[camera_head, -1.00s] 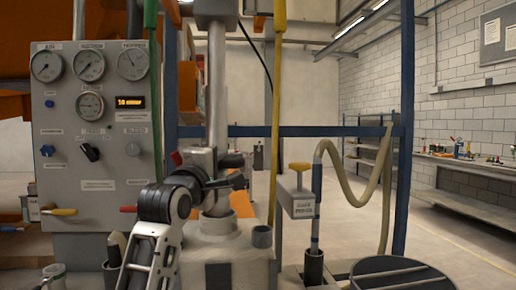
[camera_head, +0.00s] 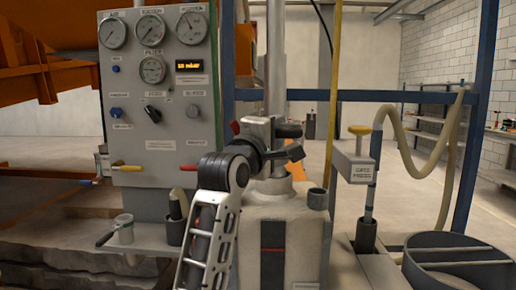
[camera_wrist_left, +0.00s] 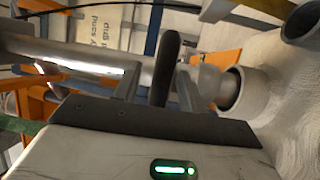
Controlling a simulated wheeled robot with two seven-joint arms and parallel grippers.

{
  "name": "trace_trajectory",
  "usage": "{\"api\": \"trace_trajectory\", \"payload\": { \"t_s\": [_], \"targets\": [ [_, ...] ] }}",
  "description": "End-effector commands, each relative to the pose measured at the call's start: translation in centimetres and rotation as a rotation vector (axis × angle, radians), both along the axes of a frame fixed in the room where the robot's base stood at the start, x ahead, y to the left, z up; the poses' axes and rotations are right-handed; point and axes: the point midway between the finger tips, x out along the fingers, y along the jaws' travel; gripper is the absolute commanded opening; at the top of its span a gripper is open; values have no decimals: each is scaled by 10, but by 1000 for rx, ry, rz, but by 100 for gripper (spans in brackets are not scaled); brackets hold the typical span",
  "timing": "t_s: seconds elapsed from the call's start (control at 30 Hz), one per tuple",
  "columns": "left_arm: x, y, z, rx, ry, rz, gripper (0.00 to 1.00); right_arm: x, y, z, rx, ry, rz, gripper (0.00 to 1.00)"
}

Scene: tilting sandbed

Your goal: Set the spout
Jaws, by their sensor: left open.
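An upright metal pipe (camera_head: 275,75) stands in a collar on top of a pale grey tank (camera_head: 300,225). I cannot tell for sure which part is the spout. My left gripper (camera_head: 290,141) is at the pipe, just above the collar. In the left wrist view its two fingers (camera_wrist_left: 154,88) are apart, with a dark rounded bar (camera_wrist_left: 169,60) between them. I cannot tell whether they touch it. The pipe (camera_wrist_left: 75,60) and the grey collar (camera_wrist_left: 232,90) show beyond the fingers. My right gripper is not in view.
A gauge panel (camera_head: 160,100) with knobs and levers stands at the left. Blue frame posts (camera_head: 475,150) stand behind. A mug (camera_head: 123,229) sits at lower left.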

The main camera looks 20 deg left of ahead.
Motion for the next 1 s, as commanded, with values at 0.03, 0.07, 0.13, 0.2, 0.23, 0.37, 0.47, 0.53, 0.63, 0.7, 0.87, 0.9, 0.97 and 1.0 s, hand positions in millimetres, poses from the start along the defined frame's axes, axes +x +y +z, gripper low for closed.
{"api": "trace_trajectory", "payload": {
  "t_s": [0.03,0.07,0.13,0.2,0.23,0.37,0.47,0.53,0.63,0.7,0.87,0.9,0.97,1.0],
  "targets": [
    [-8,1,-3,-2,-2,0,41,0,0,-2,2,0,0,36],
    [-13,2,-4,-2,-2,1,41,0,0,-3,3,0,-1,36],
    [-28,5,-7,-1,-2,1,41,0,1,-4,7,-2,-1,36],
    [-45,7,-10,-2,-2,1,41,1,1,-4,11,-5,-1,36],
    [-52,8,-11,-2,-1,1,41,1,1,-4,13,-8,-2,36],
    [-84,13,-16,-1,-2,1,41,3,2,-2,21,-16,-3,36],
    [-105,17,-20,-1,-1,1,41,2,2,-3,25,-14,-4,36],
    [-118,19,-21,-1,-1,1,41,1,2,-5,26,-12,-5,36],
    [-132,21,-23,0,1,0,41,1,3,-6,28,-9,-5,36],
    [-138,22,-24,0,1,0,41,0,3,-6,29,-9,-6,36],
    [-145,23,-26,0,3,0,41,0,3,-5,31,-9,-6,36],
    [-145,23,-26,0,3,0,41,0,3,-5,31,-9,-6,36],
    [-145,23,-26,1,3,0,41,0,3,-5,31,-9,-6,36],
    [-145,23,-26,1,3,0,41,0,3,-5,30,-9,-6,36]
  ]
}}
